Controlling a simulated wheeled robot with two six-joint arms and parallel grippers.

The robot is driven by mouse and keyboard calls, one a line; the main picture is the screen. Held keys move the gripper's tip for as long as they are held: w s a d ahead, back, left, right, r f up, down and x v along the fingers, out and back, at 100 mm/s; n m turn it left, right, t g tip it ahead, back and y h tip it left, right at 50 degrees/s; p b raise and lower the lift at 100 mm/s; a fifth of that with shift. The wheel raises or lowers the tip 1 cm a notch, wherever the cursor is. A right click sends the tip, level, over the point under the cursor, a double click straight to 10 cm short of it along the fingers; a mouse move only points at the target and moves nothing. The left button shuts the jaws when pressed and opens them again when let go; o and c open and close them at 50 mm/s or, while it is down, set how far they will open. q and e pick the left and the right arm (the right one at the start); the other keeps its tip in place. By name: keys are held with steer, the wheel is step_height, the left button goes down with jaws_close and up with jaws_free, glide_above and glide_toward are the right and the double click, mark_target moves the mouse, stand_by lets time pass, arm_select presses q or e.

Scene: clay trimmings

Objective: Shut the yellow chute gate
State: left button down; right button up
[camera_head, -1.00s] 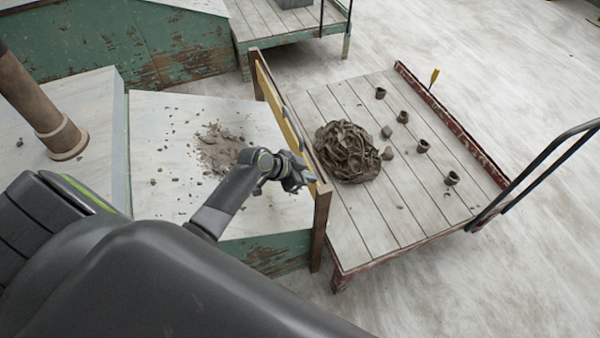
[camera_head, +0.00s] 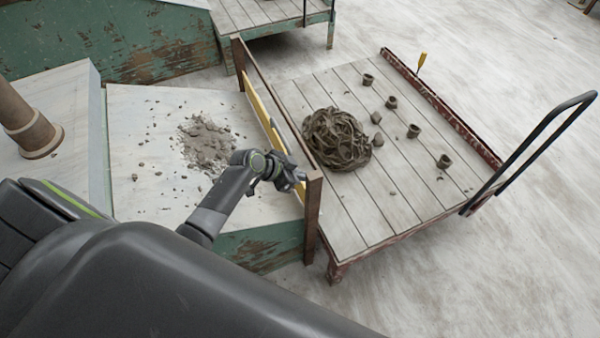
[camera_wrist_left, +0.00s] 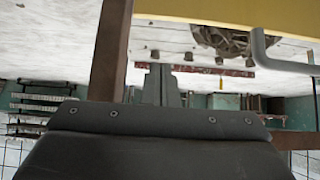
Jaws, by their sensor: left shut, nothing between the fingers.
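The yellow chute gate (camera_head: 257,104) stands in a brown frame (camera_head: 313,215) at the chute's right end. Its upper edge is below the frame's top rail, with a gap between them. My left gripper (camera_head: 298,177) is shut and empty, at the gate's near end by the near post. In the left wrist view the yellow gate (camera_wrist_left: 220,10) fills the top, with a grey bent handle (camera_wrist_left: 262,55) on it. The shut fingers (camera_wrist_left: 160,85) are apart from that handle in the picture. The gate's lower edge is partly hidden by my arm. My right gripper is not in view.
Crumbled clay (camera_head: 206,143) lies on the chute floor (camera_head: 150,200). Beyond the frame, a plank trolley (camera_head: 352,215) carries a coiled clay heap (camera_head: 337,140) and several small pots. Its dark push handle (camera_head: 545,120) rises at the right. A brown post (camera_head: 30,130) stands at left.

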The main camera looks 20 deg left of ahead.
arm_select(q)
step_height(320, 180, down, 6)
steer(key=b, duration=0.4)
steer(key=shift+s+f, duration=0.2)
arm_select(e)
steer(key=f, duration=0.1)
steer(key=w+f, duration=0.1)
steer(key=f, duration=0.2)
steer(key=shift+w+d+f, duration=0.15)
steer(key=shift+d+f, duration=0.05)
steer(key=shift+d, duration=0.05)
arm_select(q)
steer(key=shift+f, duration=0.15)
